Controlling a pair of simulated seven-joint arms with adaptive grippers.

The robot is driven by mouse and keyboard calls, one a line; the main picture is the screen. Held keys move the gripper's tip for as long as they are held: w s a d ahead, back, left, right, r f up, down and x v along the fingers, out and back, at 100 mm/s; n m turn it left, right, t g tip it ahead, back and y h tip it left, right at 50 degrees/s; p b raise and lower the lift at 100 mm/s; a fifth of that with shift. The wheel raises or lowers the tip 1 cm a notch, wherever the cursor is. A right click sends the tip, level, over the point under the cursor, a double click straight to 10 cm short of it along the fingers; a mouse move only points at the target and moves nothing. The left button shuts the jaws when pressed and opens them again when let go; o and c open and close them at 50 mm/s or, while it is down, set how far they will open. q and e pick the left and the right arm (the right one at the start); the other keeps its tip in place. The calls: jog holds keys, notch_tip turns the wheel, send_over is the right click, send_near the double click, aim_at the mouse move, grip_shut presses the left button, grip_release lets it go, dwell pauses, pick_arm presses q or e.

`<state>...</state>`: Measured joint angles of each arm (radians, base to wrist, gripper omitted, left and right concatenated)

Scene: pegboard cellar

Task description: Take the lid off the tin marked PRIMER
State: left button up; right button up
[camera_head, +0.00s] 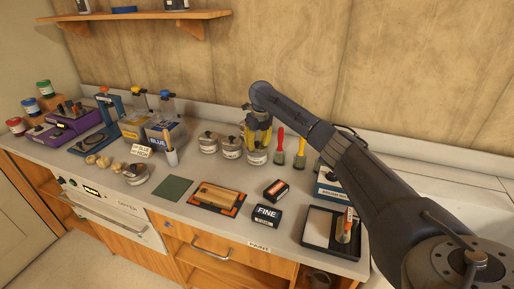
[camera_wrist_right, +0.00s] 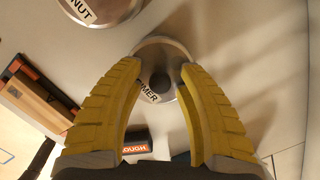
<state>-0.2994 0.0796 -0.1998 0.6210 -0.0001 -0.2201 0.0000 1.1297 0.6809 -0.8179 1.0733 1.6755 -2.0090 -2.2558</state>
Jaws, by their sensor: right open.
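The PRIMER tin stands on the worktop near the back; its lower part (camera_head: 257,158) shows beneath my right gripper (camera_head: 258,139) in the head view. In the right wrist view, the tin's label (camera_wrist_right: 149,95) reads "MER", with the rest covered. The lid (camera_wrist_right: 160,50) is on the tin and has a dark round knob (camera_wrist_right: 159,83) in its middle. My right gripper (camera_wrist_right: 160,68) is open, its yellow fingers pointing down at the lid, one on each side of the knob. Whether the fingertips touch the lid I cannot tell. My left gripper is not in view.
Two similar lidded tins (camera_head: 208,142) (camera_head: 231,147) stand just left. Red and yellow brushes (camera_head: 279,146) stand close on the right. A FINE box (camera_head: 266,216), a dark tray (camera_head: 318,228) and a framed wooden block (camera_head: 217,196) lie in front. The wall is close behind.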

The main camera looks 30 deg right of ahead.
grip_shut()
jog(key=shift+r, duration=0.15)
dwell(0.4)
